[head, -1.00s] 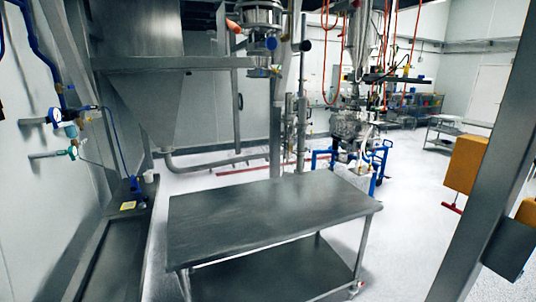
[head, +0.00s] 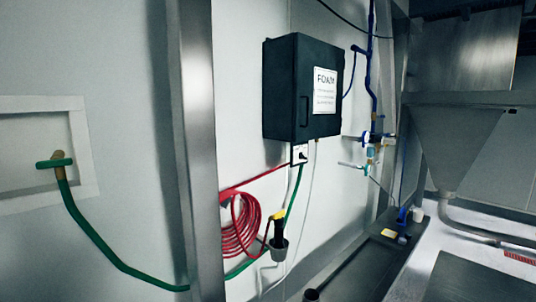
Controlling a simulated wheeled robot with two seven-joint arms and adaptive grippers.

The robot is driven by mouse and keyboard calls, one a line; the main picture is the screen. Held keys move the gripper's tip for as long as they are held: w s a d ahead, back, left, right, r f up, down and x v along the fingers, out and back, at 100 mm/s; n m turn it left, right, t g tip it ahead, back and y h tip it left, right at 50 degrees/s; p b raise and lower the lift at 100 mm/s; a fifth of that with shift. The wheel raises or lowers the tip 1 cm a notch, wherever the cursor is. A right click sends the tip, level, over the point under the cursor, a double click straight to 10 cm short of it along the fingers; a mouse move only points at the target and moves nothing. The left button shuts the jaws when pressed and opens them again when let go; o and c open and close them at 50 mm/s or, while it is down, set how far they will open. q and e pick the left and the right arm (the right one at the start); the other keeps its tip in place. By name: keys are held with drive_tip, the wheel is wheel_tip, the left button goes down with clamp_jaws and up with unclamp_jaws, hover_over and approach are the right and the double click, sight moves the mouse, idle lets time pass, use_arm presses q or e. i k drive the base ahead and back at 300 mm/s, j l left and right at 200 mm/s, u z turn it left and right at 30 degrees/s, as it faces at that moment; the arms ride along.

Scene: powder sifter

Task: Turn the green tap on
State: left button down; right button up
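A green tap (head: 55,162) shows at the far left of the head view. It has a green crossbar handle on a brass-coloured body, set in a white-framed wall recess (head: 85,148). A green hose (head: 98,238) runs down from it and to the right, passing behind a metal post. I cannot tell from here whether the tap is on or off. Neither of my grippers is in view.
A steel post (head: 196,150) stands right of the tap. Beyond it are a black FOAM box (head: 292,88), a coiled red hose (head: 240,232) and a small teal-handled valve (head: 350,166). A steel table (head: 470,280) is at the lower right.

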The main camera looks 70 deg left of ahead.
sight(56, 161)
drive_tip(key=u, duration=3.55)
